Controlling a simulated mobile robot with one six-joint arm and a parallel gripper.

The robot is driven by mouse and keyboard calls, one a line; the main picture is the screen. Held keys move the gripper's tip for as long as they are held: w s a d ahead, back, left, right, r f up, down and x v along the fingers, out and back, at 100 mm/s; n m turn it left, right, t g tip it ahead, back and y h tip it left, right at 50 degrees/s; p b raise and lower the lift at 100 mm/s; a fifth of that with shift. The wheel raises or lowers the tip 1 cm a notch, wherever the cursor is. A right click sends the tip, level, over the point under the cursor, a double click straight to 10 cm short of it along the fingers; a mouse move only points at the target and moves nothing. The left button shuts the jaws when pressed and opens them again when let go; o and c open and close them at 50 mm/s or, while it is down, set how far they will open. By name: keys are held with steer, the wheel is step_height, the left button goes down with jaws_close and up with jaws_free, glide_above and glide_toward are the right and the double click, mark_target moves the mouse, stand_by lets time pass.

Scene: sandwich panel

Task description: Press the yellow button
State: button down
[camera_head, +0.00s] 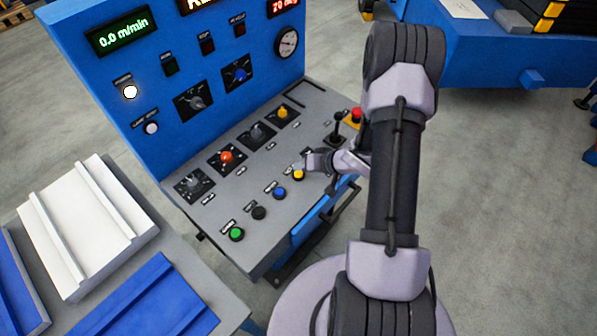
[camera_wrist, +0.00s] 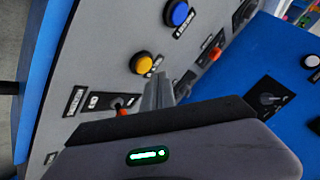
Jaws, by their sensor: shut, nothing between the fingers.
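The yellow button (camera_head: 298,174) is a small round button in the front row of the grey sloping panel, at the right end of the row after the blue button. In the wrist view the yellow button (camera_wrist: 142,63) shows fully, just up and left of my fingers. My gripper (camera_head: 300,166) is shut and empty, with its tips close to the yellow button in the head view. In the wrist view my shut fingers (camera_wrist: 157,92) point at the panel beside the button. I cannot tell whether they touch the panel.
Near it are a blue button (camera_head: 279,193), a black button (camera_head: 259,213) and a green button (camera_head: 236,234). A joystick (camera_head: 337,133) and a red button (camera_head: 357,114) stand right of my gripper. Several rotary knobs fill the row behind. The blue upright panel (camera_head: 130,60) rises at the back.

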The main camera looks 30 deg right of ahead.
steer(key=shift+r+p, duration=2.1)
steer(key=shift+r, duration=0.3)
steer(key=shift+f, duration=0.1)
step_height(320, 180, up, 6)
steer(key=w+d+h+b, duration=0.2)
steer(key=w+d+h, duration=0.1)
step_height(320, 180, up, 12)
steer(key=h+b, duration=0.3)
glide_above(301, 175)
steer(key=w+d, duration=0.1)
steer(key=d, duration=0.1)
steer(key=s+a+r+g+y+b, duration=0.1)
steer(key=s+a+r, duration=0.3)
steer(key=s+a, duration=0.6)
steer(key=s+a+r+g+y+b, duration=0.1)
steer(key=s+a+r+y+b, duration=0.1)
steer(key=s+a, duration=0.8)
steer(key=s+r+y, duration=0.1)
steer(key=s+r, duration=0.1)
steer(key=s, duration=0.1)
steer(key=shift+a+r+m, duration=0.15)
steer(key=shift+a+m, duration=0.05)
steer(key=shift+m, duration=0.1)
